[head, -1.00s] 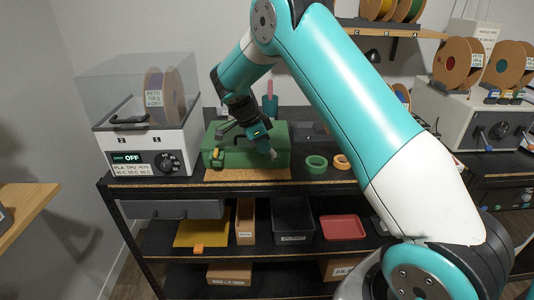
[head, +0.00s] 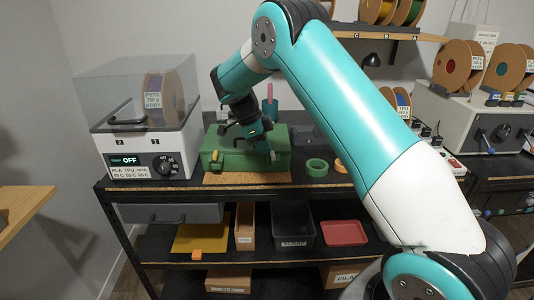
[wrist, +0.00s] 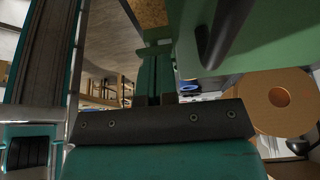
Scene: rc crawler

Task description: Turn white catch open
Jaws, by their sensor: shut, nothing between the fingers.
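The green case (head: 236,160) sits shut on the bench top, with a yellow-green catch (head: 215,157) at its front left. A small pale spot (head: 272,156) at its front right looks like the white catch, right by my fingertips. My gripper (head: 267,148) is shut and empty, pointing down at the case's front right. I cannot tell if it touches the catch. In the wrist view my teal fingers (wrist: 155,55) are together beside the green case (wrist: 270,40) and its dark handle (wrist: 228,28). The white catch is not clear there.
A cork mat (head: 247,179) lies under the case. A filament dryer (head: 150,150) stands to the left. Green tape (head: 317,167) and orange tape (head: 341,165) lie to the right. Shelves below hold bins and a red tray (head: 344,233).

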